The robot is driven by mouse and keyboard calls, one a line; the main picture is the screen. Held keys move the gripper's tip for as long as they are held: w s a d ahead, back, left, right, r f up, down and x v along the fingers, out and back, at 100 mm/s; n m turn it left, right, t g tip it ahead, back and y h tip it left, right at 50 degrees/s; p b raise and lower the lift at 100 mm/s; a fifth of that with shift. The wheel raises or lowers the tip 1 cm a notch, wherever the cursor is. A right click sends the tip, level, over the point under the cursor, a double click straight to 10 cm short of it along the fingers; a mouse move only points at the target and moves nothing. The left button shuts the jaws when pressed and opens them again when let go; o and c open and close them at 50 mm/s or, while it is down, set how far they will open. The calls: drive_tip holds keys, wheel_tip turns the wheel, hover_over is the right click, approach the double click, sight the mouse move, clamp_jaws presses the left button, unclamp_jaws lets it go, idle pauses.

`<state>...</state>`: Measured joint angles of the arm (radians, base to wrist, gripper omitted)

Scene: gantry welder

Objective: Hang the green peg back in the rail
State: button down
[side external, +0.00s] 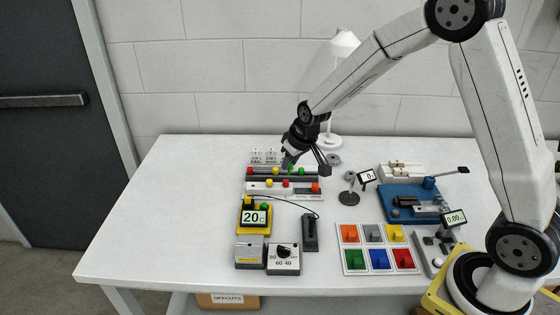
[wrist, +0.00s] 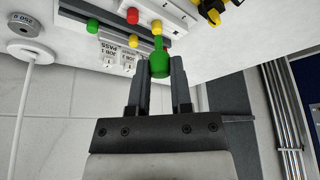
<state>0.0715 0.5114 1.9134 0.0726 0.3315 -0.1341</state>
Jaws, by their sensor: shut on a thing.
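The green peg (wrist: 159,58) is held between the two fingers of my gripper (wrist: 160,84) in the wrist view. The rail holds a yellow peg (side external: 250,170), a red peg (side external: 276,170) and another green peg (side external: 301,171). I cannot tell whether the held peg touches the rail; the fingers hide part of it.
A white block (side external: 265,191) with coloured knobs lies in front of the rail. Small white labelled pieces (side external: 264,156) stand behind it. A lamp (side external: 330,139) is at the back, a small display stand (side external: 349,192) to the right. The table's left side is clear.

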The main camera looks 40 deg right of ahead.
hover_over(312, 173)
drive_tip(key=s, duration=0.1)
wheel_tip(312, 173, down, 5)
drive_tip(key=shift+s+r, duration=0.15)
drive_tip(key=shift+f, duration=2.5)
drive_tip(key=shift+f, duration=1.2)
idle(0.4)
idle(0.4)
drive_tip(key=shift+c, duration=2.2)
unclamp_jaws()
drive_tip(key=shift+r, duration=0.15)
